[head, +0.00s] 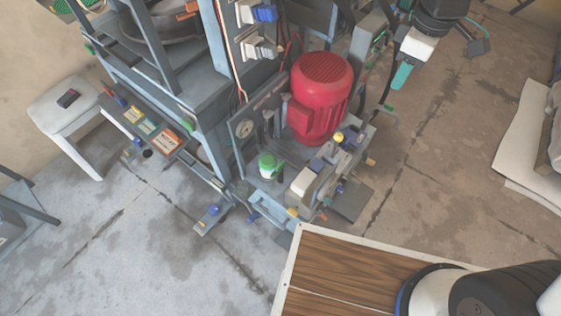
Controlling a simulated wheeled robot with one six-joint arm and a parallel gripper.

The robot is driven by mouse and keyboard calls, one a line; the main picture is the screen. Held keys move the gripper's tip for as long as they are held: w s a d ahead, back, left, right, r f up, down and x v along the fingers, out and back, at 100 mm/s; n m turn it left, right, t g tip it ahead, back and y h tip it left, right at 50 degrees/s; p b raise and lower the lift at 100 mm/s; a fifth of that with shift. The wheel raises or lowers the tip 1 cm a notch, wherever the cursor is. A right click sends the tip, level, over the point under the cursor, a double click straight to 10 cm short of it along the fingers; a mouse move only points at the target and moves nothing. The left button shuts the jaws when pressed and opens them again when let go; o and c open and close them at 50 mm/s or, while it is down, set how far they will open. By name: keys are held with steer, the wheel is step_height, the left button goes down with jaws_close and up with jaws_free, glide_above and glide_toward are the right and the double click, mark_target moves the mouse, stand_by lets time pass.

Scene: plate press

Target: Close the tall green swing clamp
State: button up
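I cannot surely pick out the tall green swing clamp. A small green-ended lever (388,108) sticks out at the right side of the press, behind the red motor (322,98); I cannot tell whether it is part of the clamp. A green-topped white piece (270,166) stands on the machine's front shelf. My gripper (402,76), with a black wrist, white body and teal tip, hangs at the upper right, above and to the right of that lever in the picture. It appears apart from the lever. Its finger gap does not show.
The blue-grey press frame (205,140) fills the upper left and middle. A white stool (62,105) stands left of it. A wood-topped surface (345,270) lies in front. Pale sheets (525,150) lie at the right. Concrete floor (450,150) is clear between them and the press.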

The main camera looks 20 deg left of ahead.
steer(key=w+a+f+n, duration=0.4)
steer(key=a+f+n, duration=0.2)
steer(key=a+f, duration=0.55)
steer(key=n, duration=1.1)
glide_above(280, 164)
steer(key=shift+g, duration=0.4)
step_height(280, 164, down, 27)
steer(key=shift+w+f, duration=0.1)
step_height(280, 164, down, 7)
steer(key=shift+r, duration=0.1)
steer(key=shift+f, duration=0.55)
steer(key=shift+c, duration=0.3)
jaws_close()
